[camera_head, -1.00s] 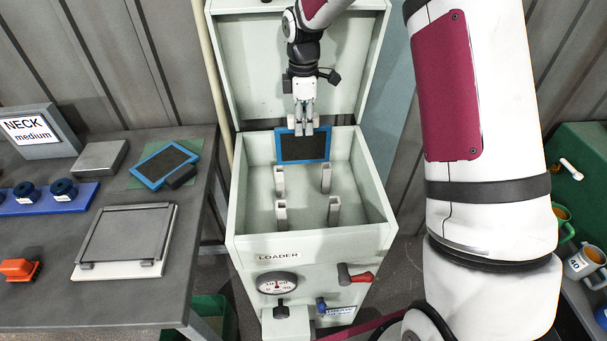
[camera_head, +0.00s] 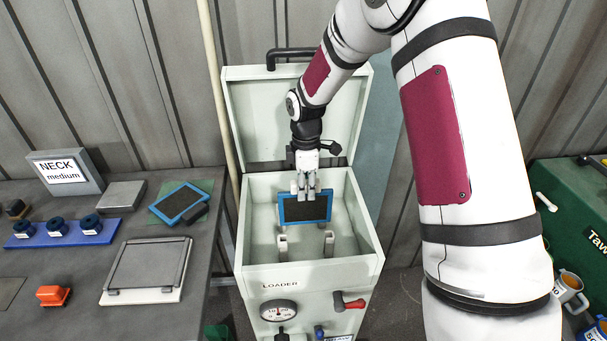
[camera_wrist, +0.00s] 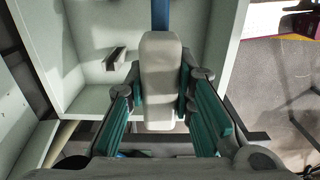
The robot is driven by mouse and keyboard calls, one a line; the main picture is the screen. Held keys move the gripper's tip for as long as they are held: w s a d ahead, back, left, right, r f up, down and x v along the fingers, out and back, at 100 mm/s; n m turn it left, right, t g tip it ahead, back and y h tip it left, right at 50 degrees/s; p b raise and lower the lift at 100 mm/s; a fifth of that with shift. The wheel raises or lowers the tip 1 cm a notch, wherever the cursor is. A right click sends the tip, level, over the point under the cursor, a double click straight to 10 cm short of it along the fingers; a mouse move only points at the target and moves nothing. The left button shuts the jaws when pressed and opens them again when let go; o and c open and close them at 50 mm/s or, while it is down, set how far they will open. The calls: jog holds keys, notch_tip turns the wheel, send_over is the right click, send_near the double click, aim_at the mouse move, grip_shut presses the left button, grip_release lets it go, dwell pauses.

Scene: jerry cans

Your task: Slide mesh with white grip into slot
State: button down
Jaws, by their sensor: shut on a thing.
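My gripper (camera_head: 306,189) is shut on the white grip (camera_wrist: 160,80) of a blue-framed mesh panel. In the head view the mesh (camera_head: 304,208) hangs upright, its dark face toward the camera, inside the open loader box. In the wrist view only a blue strip of its frame (camera_wrist: 160,14) shows beyond the grip. Slotted posts (camera_head: 282,245) rise from the box floor, two of them in front of and below the mesh. The rear posts are hidden behind the mesh in the head view. I cannot tell whether the mesh touches them.
The loader box (camera_head: 262,270) has pale walls around the mesh and a raised lid (camera_head: 262,120) behind it. On the left table lie another blue-framed mesh (camera_head: 180,202), a framed screen (camera_head: 147,265) and a blue rack (camera_head: 62,235). A green case (camera_head: 570,215) stands at right.

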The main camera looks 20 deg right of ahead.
jog(key=shift+s+a+r+p, duration=0.15)
jog(key=shift+s+p, duration=0.25)
jog(key=shift+s, duration=0.7)
